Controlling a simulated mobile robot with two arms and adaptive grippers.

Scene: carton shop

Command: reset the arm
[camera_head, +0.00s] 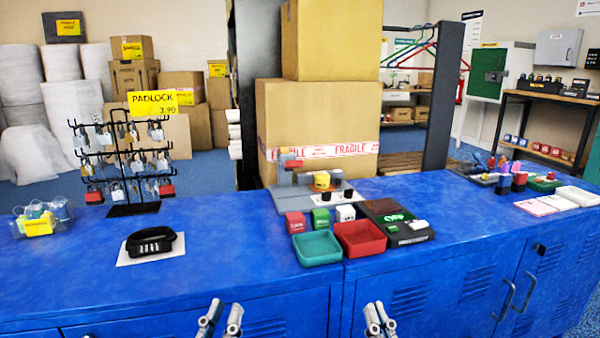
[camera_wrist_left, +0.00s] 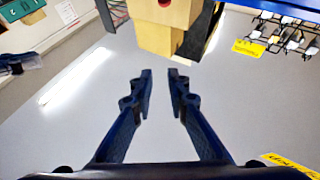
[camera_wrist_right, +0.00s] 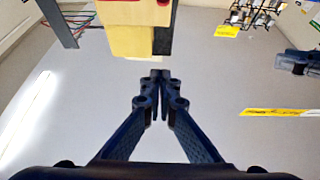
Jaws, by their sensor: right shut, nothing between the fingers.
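My left gripper (camera_head: 222,308) shows at the bottom edge of the head view, in front of the blue cabinets. It points upward, and its fingers are apart with nothing between them. In the left wrist view the gap between its fingertips (camera_wrist_left: 161,75) is clear and empty. My right gripper (camera_head: 377,310) is to the right of it at the same height, also in front of the cabinets. Its fingertips (camera_wrist_right: 160,76) meet in the right wrist view, with nothing held. Both grippers are apart from the counter and its goods.
Cartons (camera_head: 330,115) stand behind. The front left of the top is mostly clear.

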